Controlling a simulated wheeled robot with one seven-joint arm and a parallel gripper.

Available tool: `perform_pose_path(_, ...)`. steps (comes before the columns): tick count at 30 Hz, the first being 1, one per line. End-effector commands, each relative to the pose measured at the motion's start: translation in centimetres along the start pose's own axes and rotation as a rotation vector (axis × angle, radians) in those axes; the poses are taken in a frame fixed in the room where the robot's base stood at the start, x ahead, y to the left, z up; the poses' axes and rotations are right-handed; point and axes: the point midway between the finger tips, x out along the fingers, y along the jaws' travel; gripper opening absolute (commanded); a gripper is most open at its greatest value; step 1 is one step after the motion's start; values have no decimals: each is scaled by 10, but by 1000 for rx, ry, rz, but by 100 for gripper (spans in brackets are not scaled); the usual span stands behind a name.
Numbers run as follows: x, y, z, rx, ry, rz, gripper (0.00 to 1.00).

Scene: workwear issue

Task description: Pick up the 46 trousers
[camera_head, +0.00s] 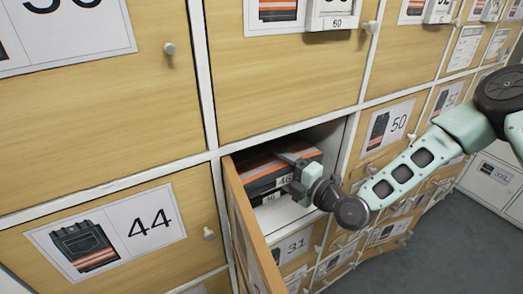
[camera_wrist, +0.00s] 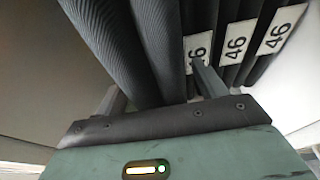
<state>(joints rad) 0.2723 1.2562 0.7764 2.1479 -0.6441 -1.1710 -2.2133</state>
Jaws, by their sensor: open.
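Folded dark trousers with orange and grey bands (camera_head: 268,174) lie stacked in an open compartment in the head view. White labels on them read 46. In the wrist view, several dark folds show, with 46 labels on the trousers (camera_wrist: 237,42) at the upper right. My gripper (camera_head: 290,174) is at the compartment's mouth, its fingers reaching in at the stack's front. In the wrist view my gripper (camera_wrist: 157,88) is open, with dark ribbed folds between its fingers. The right finger partly covers one 46 label. I cannot tell whether the fingers touch the cloth.
The compartment's wooden door (camera_head: 250,232) stands open at the left, close to my gripper. A shut door marked 44 (camera_head: 193,248) is left of it, and one marked 50 (camera_head: 372,160) is to the right. Grey floor (camera_head: 440,250) lies clear at the lower right.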

Motion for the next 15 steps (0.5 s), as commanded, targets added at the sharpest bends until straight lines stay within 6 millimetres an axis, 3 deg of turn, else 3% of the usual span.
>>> perform_pose_path(1,0,0,0,0,0,0,71)
perform_pose_path(6,0,0,0,0,0,0,24)
perform_pose_path(9,0,2,0,-2,0,5,0)
perform_pose_path(15,0,2,0,-2,0,4,0)
